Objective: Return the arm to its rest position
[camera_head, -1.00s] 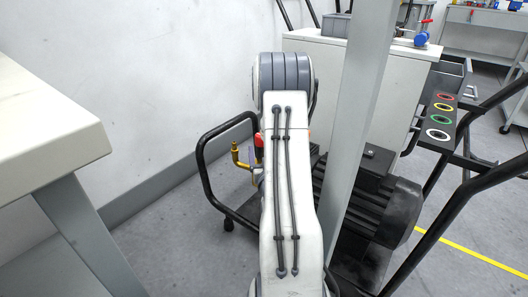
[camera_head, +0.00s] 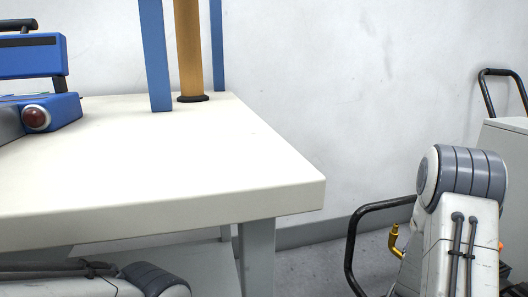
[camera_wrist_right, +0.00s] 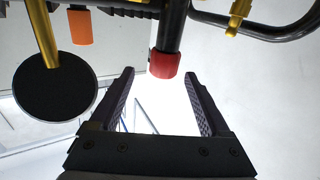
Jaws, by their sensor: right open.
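My right arm (camera_head: 460,215), white with grey bands at its bent joint, stands raised at the right edge of the head view, beside the table's right end. Its gripper is hidden in that view. In the right wrist view my right gripper (camera_wrist_right: 158,76) is open, with nothing between its fingers. A red-tipped black rod (camera_wrist_right: 166,58) shows just beyond the fingertips; whether it touches them I cannot tell. A part of my left arm (camera_head: 150,280) lies low at the bottom left of the head view, below the tabletop edge. My left gripper is not in view.
A white table (camera_head: 180,165) fills the left, carrying a blue device (camera_head: 42,108) with a red button and a yellow-brown cylinder (camera_head: 188,50) between blue posts. A black tube handle (camera_head: 355,240) and yellow fitting (camera_head: 394,240) sit near my right arm. An orange cap (camera_wrist_right: 80,27) and black disc (camera_wrist_right: 55,88) hang nearby.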

